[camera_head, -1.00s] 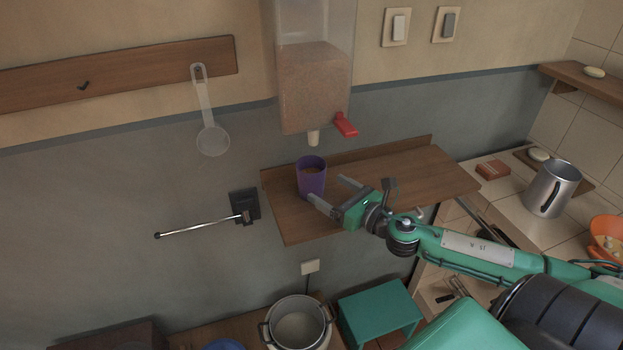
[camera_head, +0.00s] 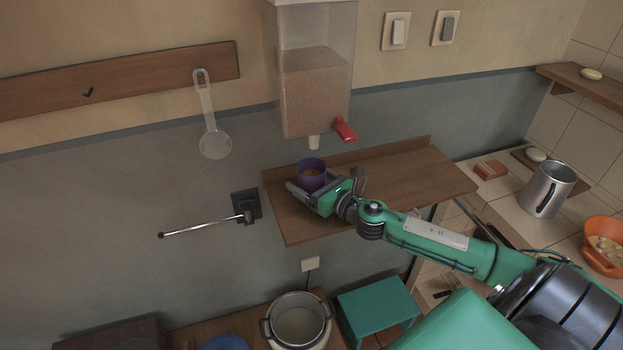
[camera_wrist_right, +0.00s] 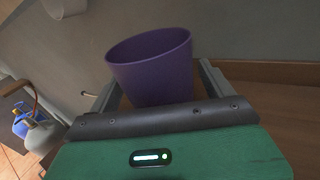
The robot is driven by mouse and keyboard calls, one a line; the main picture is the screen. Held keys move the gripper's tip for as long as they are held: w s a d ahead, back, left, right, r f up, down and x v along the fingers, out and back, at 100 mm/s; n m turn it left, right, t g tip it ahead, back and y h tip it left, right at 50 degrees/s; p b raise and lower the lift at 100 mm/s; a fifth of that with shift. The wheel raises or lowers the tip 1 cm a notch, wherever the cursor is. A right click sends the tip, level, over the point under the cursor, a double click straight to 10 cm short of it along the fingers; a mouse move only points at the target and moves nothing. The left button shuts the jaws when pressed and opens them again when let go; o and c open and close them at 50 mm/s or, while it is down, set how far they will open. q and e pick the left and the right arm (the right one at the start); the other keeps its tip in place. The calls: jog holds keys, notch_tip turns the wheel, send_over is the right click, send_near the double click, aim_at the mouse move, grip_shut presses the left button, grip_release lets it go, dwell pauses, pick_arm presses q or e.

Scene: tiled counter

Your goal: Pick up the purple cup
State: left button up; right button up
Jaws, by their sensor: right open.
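The purple cup (camera_head: 311,172) stands upright on the wooden shelf, under the dispenser's spout, with something brownish inside it. My right gripper (camera_head: 309,184) is at the cup, its fingers reaching past the cup's sides and its palm hiding the cup's lower part. In the right wrist view the cup (camera_wrist_right: 152,66) sits between the two open fingers (camera_wrist_right: 160,88). Whether either finger touches it I cannot tell. My left gripper is not in view.
The clear dispenser (camera_head: 314,90) with a red lever (camera_head: 345,129) hangs just above the cup. The wooden shelf (camera_head: 410,175) is clear to the right. A metal bar (camera_head: 205,226) sticks out at left. A pot (camera_head: 298,322) and green stool (camera_head: 378,308) stand below.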

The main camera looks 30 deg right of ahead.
jog(key=shift+w+a, duration=0.1)
jog(key=shift+w, duration=0.3)
jog(key=shift+c, duration=0.4)
jog(key=c, duration=1.1)
jog(key=shift+r, duration=0.15)
